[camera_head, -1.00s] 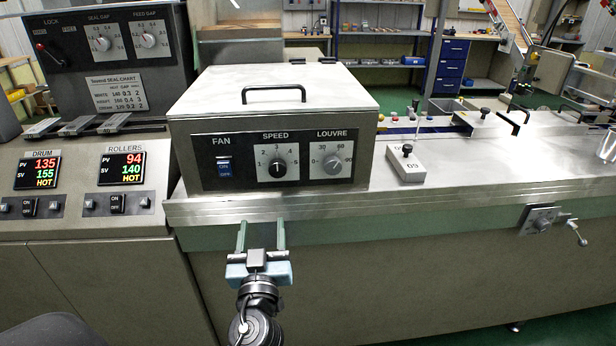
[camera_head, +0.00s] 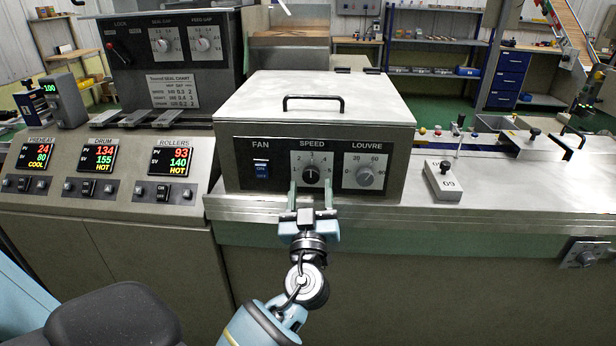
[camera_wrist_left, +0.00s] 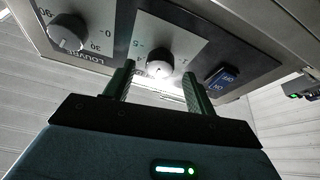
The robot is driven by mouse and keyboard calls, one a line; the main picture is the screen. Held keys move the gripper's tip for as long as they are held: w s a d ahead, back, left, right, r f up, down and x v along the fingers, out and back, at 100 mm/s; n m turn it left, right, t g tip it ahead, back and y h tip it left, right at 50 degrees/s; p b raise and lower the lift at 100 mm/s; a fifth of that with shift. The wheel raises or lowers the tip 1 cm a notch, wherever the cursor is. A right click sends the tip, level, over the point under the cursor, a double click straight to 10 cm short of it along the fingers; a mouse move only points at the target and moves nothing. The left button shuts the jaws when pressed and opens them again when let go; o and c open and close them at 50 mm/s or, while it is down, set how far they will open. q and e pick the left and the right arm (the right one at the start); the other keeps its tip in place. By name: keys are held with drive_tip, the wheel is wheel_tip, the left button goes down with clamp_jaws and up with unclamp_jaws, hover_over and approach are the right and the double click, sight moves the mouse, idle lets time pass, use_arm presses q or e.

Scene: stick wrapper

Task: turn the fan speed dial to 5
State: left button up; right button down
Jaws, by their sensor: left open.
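The fan speed dial (camera_head: 311,175) is a dark knob on a white SPEED plate, between the fan switch and the louvre dial on the cooling box's front panel. In the head view its pointer looks turned about straight up, near 3. The dial (camera_wrist_left: 160,68) also shows in the left wrist view, its lower part in bright light. My left gripper (camera_head: 311,196) is open, its fingers on either side of the dial and just below it in the head view. In the left wrist view the gripper's fingers (camera_wrist_left: 157,84) flank the dial, with gaps on both sides. My right gripper is not in view.
The fan switch (camera_head: 261,170) is left of the dial and the louvre dial (camera_head: 366,175) is right. The metal ledge (camera_head: 430,213) runs below the box. A small block with a black knob (camera_head: 443,186) stands on the bench to the right.

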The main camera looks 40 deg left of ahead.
sight(311, 175)
use_arm(q)
drive_tip(key=shift+p+x, duration=0.3)
drive_tip(key=shift+x, duration=1.05)
drive_tip(key=shift+c, duration=0.3)
drive_tip(key=shift+f, duration=0.1)
drive_tip(key=c, duration=0.9)
